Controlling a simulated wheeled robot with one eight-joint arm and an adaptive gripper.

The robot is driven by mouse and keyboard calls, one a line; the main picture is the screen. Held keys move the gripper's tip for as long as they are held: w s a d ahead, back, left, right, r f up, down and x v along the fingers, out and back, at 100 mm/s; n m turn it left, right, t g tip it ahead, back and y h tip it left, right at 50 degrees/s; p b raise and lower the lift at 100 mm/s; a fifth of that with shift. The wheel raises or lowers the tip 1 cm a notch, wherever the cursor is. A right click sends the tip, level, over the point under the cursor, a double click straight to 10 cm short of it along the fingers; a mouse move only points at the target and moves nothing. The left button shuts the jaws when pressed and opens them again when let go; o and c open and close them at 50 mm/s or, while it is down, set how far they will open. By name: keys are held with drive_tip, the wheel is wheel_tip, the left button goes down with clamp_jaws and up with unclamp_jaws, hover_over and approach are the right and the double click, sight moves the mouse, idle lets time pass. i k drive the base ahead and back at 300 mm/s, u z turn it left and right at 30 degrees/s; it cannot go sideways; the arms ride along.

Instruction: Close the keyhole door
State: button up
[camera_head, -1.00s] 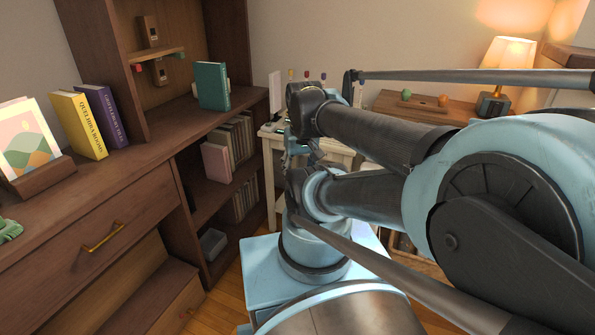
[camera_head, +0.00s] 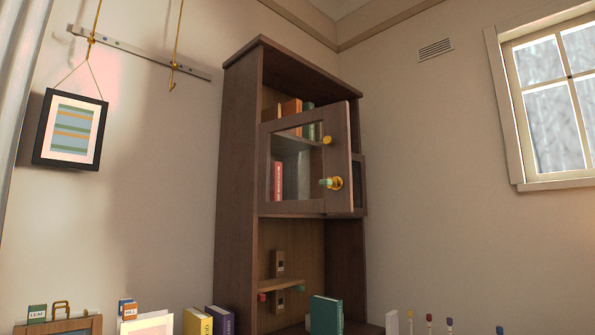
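The keyhole door (camera_head: 264,165) is a brown wooden frame with a see-through pane, on the upper part of a tall dark wooden cabinet (camera_head: 235,190). It appears ajar, standing out from the cabinet front, with books showing above its top edge. A round brass fitting with a greenish piece in it (camera_head: 330,183) sits on the door's right side, with a smaller yellow fitting (camera_head: 327,140) above. Whether the greenish piece is a key is too small to tell. My gripper is not in this view.
Below the door is an open bay with a small shelf (camera_head: 281,286). Green (camera_head: 326,315), yellow (camera_head: 197,321) and purple (camera_head: 220,320) books stand lower down. A framed picture (camera_head: 71,130) hangs left; a window (camera_head: 553,95) is right. Clear wall lies beside the cabinet.

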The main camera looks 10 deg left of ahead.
sight(335, 117)
drive_tip(key=u, duration=0.3)
drive_tip(key=k, duration=1.25)
drive_tip(key=z, duration=0.3)
